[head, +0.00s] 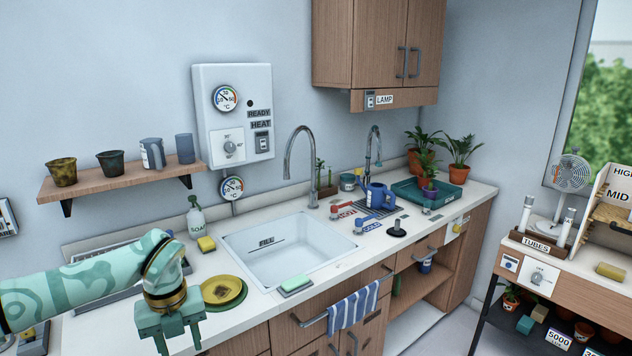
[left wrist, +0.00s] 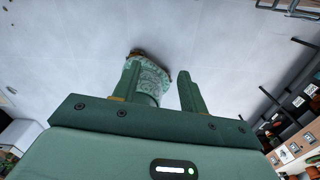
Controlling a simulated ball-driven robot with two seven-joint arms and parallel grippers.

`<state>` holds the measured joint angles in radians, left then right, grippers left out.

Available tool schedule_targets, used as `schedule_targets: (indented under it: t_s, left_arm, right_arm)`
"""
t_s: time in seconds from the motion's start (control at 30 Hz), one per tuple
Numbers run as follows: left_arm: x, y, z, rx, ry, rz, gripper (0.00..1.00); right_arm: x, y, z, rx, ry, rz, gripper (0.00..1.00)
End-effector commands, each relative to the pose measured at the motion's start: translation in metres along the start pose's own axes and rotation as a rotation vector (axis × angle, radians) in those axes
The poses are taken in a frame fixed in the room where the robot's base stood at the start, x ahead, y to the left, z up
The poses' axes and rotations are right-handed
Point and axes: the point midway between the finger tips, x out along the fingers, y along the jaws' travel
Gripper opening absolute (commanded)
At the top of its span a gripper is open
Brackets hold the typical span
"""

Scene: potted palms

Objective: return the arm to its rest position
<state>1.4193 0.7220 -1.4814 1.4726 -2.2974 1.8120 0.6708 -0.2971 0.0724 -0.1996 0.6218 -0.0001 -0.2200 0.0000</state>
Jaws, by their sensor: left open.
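My left arm comes in from the left in the head view, in pale green with a darker pattern. Its gripper (head: 178,345) points down at the counter's front left edge, in front of the yellow plate. Its two fingers are apart with nothing between them. In the left wrist view the gripper (left wrist: 160,85) also shows its two green fingers spread, above pale floor. My right gripper is in neither view.
A yellow plate (head: 222,291) lies close right of the gripper. A soap bottle (head: 196,217), a sponge (head: 206,244) and the sink (head: 285,250) are behind it. A wooden shelf (head: 120,180) with pots hangs above.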

Motion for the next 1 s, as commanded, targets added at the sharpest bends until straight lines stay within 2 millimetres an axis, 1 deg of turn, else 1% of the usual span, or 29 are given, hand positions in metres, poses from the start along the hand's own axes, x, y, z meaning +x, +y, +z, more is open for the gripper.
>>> schedule_targets:
  t_s: [0.03,0.23,0.37,0.47,0.57,0.63,0.73,0.8,0.87,0.9,0.93,0.97,1.0]
  left_arm:
    - [0.000,0.000,0.000,0.000,0.000,0.000,0.43]
    - [0.017,-0.019,-0.013,0.034,0.073,-0.080,0.43]
    - [0.028,-0.033,-0.024,0.053,0.125,-0.146,0.43]
    - [0.039,-0.048,-0.035,0.067,0.180,-0.217,0.43]
    - [0.053,-0.068,-0.049,0.076,0.250,-0.320,0.43]
    - [0.064,-0.084,-0.061,0.069,0.310,-0.416,0.43]
    - [0.082,-0.113,-0.081,0.024,0.408,-0.602,0.43]
    - [0.097,-0.133,-0.091,-0.056,0.474,-0.761,0.43]
    - [0.114,-0.147,-0.097,-0.177,0.520,-0.914,0.43]
    - [0.130,-0.152,-0.097,-0.297,0.540,-1.018,0.43]
    - [0.146,-0.152,-0.096,-0.412,0.546,-1.090,0.43]
    - [0.167,-0.148,-0.093,-0.547,0.540,-1.151,0.43]
    - [0.196,-0.136,-0.090,-0.726,0.517,-1.203,0.43]
  right_arm:
    - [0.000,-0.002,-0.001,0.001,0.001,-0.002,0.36]
    - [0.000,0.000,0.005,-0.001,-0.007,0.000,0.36]
    - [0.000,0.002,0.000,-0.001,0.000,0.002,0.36]
    - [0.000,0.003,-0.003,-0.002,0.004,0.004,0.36]
    - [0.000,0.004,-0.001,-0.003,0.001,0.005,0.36]
    - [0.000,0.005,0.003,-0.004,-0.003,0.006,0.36]
    - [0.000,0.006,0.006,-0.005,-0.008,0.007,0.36]
    - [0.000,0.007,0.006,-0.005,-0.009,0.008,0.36]
    - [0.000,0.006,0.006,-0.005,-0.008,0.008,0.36]
    - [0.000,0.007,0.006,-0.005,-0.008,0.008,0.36]
    - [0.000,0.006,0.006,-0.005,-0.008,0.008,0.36]
    - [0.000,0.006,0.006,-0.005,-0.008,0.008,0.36]
    - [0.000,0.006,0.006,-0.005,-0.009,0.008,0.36]
